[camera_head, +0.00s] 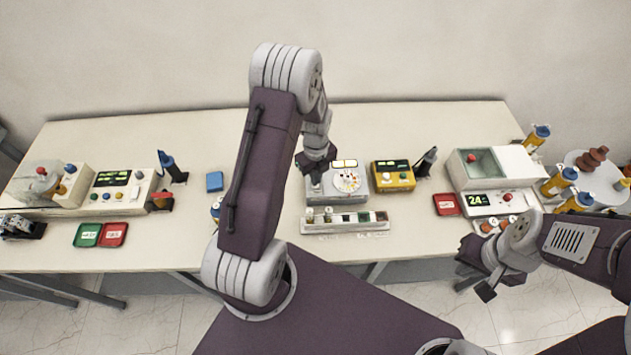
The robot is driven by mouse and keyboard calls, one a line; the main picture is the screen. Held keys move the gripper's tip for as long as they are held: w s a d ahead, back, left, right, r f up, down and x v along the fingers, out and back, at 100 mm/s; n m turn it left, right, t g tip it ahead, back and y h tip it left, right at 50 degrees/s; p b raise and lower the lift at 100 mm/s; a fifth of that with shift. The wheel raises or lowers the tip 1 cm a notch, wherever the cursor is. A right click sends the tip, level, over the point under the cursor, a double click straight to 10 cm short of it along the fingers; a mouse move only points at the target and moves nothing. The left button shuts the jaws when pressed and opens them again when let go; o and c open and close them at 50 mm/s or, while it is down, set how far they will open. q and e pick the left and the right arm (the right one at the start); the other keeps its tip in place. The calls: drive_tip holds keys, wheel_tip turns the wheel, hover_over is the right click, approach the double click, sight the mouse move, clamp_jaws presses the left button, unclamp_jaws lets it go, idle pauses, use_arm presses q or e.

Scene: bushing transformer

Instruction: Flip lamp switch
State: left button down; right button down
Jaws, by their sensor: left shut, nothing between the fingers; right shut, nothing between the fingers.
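A grey device with a round white dial (349,181) stands near the middle of the table. In front of it lies a pale strip panel (345,226) with several small knobs or switches in a row. I cannot tell which of these is the lamp switch. My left gripper (315,178) is shut and empty, pointing down at the left end of the grey device. It hides part of that end, and I cannot tell whether it touches. My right gripper (482,283) is shut and empty, off the table's front edge at the lower right.
A yellow box (393,176) stands right of the dial device. A larger console (492,168) and a red tray (446,205) are further right. At the left are another console (118,190), green (87,235) and red (114,235) trays. My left arm hides part of the table.

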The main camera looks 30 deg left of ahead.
use_arm(q)
drive_tip(key=shift+f+b, duration=0.7)
drive_tip(key=shift+f, duration=0.25)
idle(0.5)
wheel_tip(320, 180, up, 7)
drive_tip(key=p, duration=0.6)
drive_tip(key=shift+r, duration=0.1)
